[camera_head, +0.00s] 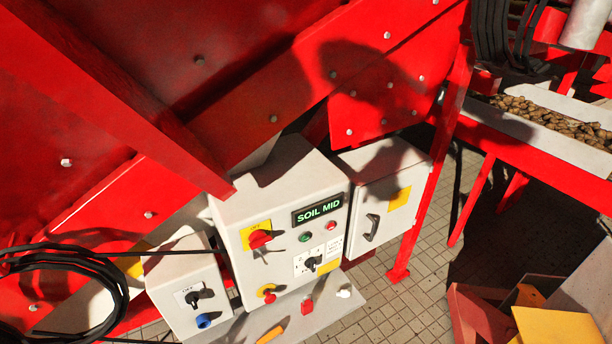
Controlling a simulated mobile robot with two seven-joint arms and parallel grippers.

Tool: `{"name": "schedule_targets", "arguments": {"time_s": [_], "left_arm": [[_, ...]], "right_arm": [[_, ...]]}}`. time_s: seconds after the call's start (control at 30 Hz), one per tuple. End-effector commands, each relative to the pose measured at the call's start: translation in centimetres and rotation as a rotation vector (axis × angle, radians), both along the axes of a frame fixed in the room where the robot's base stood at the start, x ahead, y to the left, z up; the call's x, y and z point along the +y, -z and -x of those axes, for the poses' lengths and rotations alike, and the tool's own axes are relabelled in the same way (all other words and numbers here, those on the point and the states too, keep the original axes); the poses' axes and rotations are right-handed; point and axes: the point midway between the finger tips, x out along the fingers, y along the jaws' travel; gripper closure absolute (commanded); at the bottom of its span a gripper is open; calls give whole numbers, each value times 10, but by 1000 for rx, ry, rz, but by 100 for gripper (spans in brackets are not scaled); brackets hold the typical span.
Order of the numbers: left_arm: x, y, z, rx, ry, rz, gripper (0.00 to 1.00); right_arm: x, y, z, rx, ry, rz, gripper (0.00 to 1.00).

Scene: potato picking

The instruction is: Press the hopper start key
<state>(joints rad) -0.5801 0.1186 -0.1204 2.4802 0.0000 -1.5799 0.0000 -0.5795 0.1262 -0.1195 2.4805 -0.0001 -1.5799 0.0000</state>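A light grey control box (232,222) stands at the middle of the head view, below the red machine wall. Its front carries a dark display (318,208) with green letters reading SOIL MID. Below the display are a small green button (305,237) and a small red button (331,226). No label that I can read says which one is the hopper start key. A red rotary switch (260,239) on a yellow plate, a black selector knob (313,263) and a red stop button (267,291) on yellow are also on the front. Neither of my grippers is in view.
A smaller box (173,308) with a black switch stands left, beside black cables (118,285). A cabinet (361,205) with a handle stands right. A grey plate (335,308) with yellow, red and white pieces lies below. Potatoes (555,118) lie on a conveyor at upper right.

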Motion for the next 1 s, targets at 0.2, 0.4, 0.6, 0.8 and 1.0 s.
{"name": "schedule_targets", "arguments": {"time_s": [0.2, 0.4, 0.6, 0.8, 1.0], "left_arm": [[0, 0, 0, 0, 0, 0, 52], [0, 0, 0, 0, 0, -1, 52], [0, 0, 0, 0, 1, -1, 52], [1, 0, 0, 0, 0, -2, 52], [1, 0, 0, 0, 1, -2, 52]], "right_arm": [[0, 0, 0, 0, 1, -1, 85], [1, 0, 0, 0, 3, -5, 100], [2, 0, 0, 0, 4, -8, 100], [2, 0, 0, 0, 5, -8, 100], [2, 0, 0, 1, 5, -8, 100]]}}
